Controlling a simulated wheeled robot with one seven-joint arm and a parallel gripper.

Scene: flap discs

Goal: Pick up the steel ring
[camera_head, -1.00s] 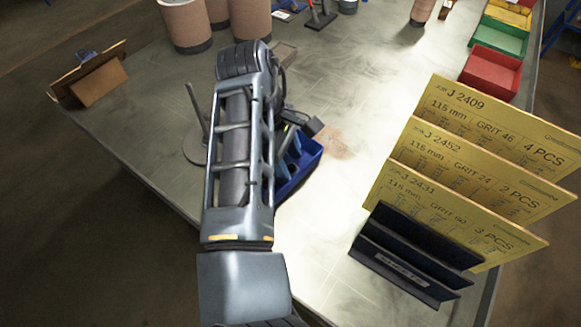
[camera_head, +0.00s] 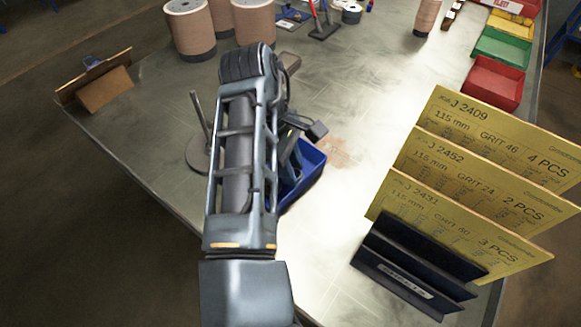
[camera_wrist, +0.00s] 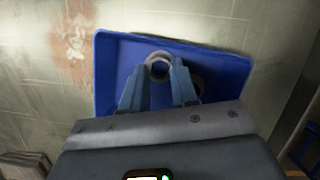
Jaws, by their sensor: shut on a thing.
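A light grey steel ring (camera_wrist: 152,57) shows in the wrist view between the fingertips of my gripper (camera_wrist: 158,67). My gripper is shut on it, with one blue finger on each side. The ring is over or inside a blue bin (camera_wrist: 222,62); its exact height is hard to tell. In the head view the blue bin (camera_head: 310,176) is partly covered by my arm, and the ring is hidden there.
A disc with an upright rod (camera_head: 199,152) stands left of my arm. Yellow cards in a dark holder (camera_head: 405,268) stand at the right. Red (camera_head: 492,80) and green (camera_head: 502,48) bins line the far right edge. The table between is mostly clear.

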